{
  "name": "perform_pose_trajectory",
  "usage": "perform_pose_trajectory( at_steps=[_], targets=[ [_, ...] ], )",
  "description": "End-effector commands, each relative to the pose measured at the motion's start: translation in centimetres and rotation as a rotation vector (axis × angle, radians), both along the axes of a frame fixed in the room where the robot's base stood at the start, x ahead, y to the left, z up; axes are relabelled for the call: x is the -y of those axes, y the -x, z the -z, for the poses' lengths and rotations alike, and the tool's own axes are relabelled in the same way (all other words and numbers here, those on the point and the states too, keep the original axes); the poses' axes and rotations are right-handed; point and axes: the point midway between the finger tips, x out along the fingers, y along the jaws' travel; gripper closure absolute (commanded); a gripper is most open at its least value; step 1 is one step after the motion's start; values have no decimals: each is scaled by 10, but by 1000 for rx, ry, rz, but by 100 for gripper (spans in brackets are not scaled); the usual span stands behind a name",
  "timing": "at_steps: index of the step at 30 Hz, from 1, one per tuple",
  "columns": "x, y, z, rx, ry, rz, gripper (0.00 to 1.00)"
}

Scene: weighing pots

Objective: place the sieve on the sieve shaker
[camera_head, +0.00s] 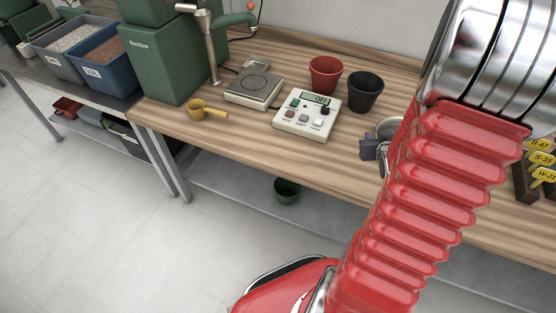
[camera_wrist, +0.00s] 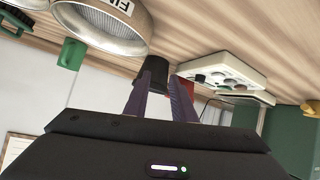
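The sieve (camera_wrist: 103,25), a round pale metal ring with mesh and a partly cut-off label starting "FI", is at the upper left of the wrist view. In the head view, a round silver rim (camera_head: 387,127), probably the sieve's, is mostly hidden behind my arm. My gripper (camera_wrist: 160,85) has its two dark fingers apart with nothing held between them. The sieve lies beyond and left of the fingers, apart from them. In the head view, my gripper (camera_head: 370,148) shows at the bench's front edge, beside the silver rim. I cannot make out the sieve shaker with certainty.
A black pot (camera_head: 365,92) and a red pot (camera_head: 325,75) stand behind a white control box (camera_head: 307,114). A scale (camera_head: 253,88) and a yellow scoop (camera_head: 205,110) are farther left. Yellow-tagged items (camera_head: 541,160) stand at right. A green pot (camera_head: 287,190) sits below.

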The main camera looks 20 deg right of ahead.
Motion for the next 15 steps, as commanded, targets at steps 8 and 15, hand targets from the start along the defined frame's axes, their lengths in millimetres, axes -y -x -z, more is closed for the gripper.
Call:
perform_pose_trajectory(
  at_steps=[8,15],
  targets=[
    [-56,-30,-48,-105,0,-51,77],
    [-117,-37,-86,-180,-27,-95,77]
  ],
)
